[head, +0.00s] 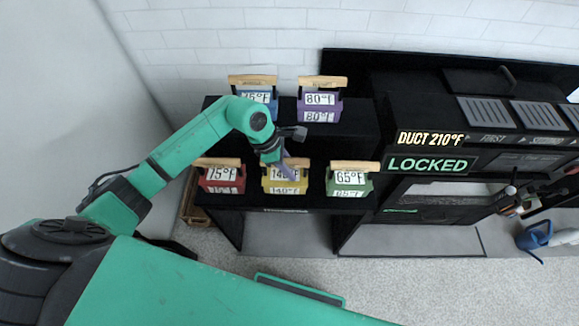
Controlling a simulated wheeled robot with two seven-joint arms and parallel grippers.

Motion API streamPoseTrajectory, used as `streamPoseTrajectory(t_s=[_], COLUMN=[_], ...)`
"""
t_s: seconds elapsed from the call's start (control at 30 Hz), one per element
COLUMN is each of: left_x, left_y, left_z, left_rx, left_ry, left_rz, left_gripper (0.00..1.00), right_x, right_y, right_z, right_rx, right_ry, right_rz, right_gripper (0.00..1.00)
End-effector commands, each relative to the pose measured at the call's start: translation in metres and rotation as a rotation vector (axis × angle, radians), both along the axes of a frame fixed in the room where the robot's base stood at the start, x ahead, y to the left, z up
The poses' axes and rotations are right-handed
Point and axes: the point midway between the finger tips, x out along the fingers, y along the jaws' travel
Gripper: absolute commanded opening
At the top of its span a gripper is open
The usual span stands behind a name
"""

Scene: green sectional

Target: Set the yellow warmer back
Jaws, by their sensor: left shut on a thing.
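The yellow warmer (270,186) is a small box with a wooden top handle and a label reading about 140°F. It is in the middle of the front row on the black stand. My left gripper (287,167) reaches down to it from above and is shut on its handle, covering part of the handle and label. The warmer looks upright; I cannot tell whether it touches the stand top. My right gripper is not in view.
A red warmer (221,186) is left of the yellow one and a green warmer (348,190) right. Blue (256,97) and purple (319,114) warmers stand behind. The black stand (364,118) adjoins a duct unit with signs "DUCT 210°F" and "LOCKED" (427,164). A blue can (534,237) is far right.

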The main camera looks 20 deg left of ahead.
Motion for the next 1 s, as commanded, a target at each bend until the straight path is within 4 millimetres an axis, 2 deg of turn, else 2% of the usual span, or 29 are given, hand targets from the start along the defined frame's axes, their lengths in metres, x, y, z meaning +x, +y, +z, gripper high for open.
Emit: streamPoseTrajectory(t_s=[0.37,0.4,0.43,0.47,0.83,1.0], left_x=[0.001,0.0,0.0,0.0,0.0,-0.002], left_y=[-0.001,0.0,0.0,0.0,0.002,0.016], left_z=[-0.008,-0.008,-0.008,-0.008,-0.002,0.03], left_rx=[-0.003,0.0,0.0,0.0,0.001,0.003], left_ry=[-0.005,-0.001,-0.001,-0.001,-0.002,-0.007], left_rz=[0.0,-0.001,-0.001,-0.001,0.0,0.0], left_gripper=[0.0,0.45,0.57,0.6,0.6,0.6], right_x=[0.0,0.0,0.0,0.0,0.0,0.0], right_y=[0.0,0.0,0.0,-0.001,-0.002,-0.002], right_z=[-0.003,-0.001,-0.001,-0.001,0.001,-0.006], right_rx=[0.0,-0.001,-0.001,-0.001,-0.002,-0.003], right_ry=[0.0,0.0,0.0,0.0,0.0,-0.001], right_rz=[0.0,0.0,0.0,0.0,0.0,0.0], right_gripper=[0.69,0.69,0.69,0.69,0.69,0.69])
